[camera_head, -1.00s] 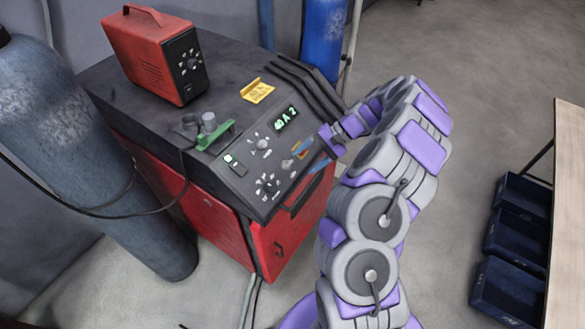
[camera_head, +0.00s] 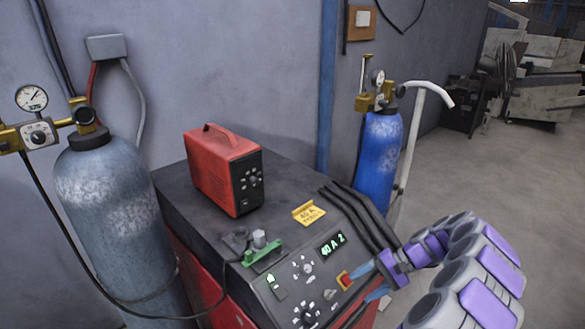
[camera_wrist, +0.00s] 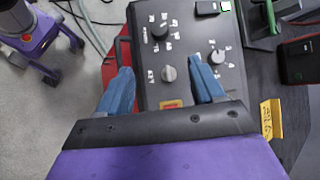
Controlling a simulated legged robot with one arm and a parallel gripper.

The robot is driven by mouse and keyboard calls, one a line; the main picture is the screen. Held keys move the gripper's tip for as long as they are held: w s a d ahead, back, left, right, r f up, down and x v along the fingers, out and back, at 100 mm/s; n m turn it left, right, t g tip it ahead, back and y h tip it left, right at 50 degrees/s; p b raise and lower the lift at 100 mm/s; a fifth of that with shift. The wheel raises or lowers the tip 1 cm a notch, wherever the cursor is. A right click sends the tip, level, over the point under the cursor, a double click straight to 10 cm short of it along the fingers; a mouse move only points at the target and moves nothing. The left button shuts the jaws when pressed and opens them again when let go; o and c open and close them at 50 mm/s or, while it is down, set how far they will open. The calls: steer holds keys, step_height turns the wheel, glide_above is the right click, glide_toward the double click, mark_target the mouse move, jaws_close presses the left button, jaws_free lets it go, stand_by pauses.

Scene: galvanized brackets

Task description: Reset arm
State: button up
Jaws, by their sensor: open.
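My gripper (camera_head: 358,283) is open and empty at the right edge of the welder's sloped control panel (camera_head: 322,268), beside the red and yellow switch (camera_head: 344,280). In the wrist view my two blue fingers (camera_wrist: 160,68) stand apart with the panel's knobs showing between and beyond them. A grey knob (camera_wrist: 168,73) shows between the fingertips. The display (camera_head: 332,245) is lit green and appears to read "40 A 2". I cannot tell whether a finger touches the panel. My arm comes in from the lower right.
A red box unit (camera_head: 225,170), a yellow tag (camera_head: 309,213) and a green clamp-like part (camera_head: 262,255) are on top of the welder. A grey cylinder (camera_head: 108,210) stands left and a blue cylinder (camera_head: 378,155) behind. Open floor (camera_head: 470,165) lies to the right.

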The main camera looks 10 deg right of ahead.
steer(key=s+a+r+n+g+h+b, duration=0.1)
steer(key=s+a+r+n+g+h, duration=0.15)
steer(key=s+a+r, duration=0.55)
steer(key=s+a+r+n+g+h+b, duration=0.15)
steer(key=s+a+r+n, duration=0.3)
steer(key=a, duration=0.55)
steer(key=s+d+f+t+h, duration=0.1)
steer(key=s+h, duration=0.2)
steer(key=s, duration=0.8)
steer(key=s+d+f+n+h+b, duration=0.1)
steer(key=s+d+f+h, duration=0.1)
steer(key=s, duration=0.9)
steer(key=shift+s+f+t+h, duration=0.25)
steer(key=shift+s+t+h, duration=0.15)
steer(key=shift+h, duration=0.3)
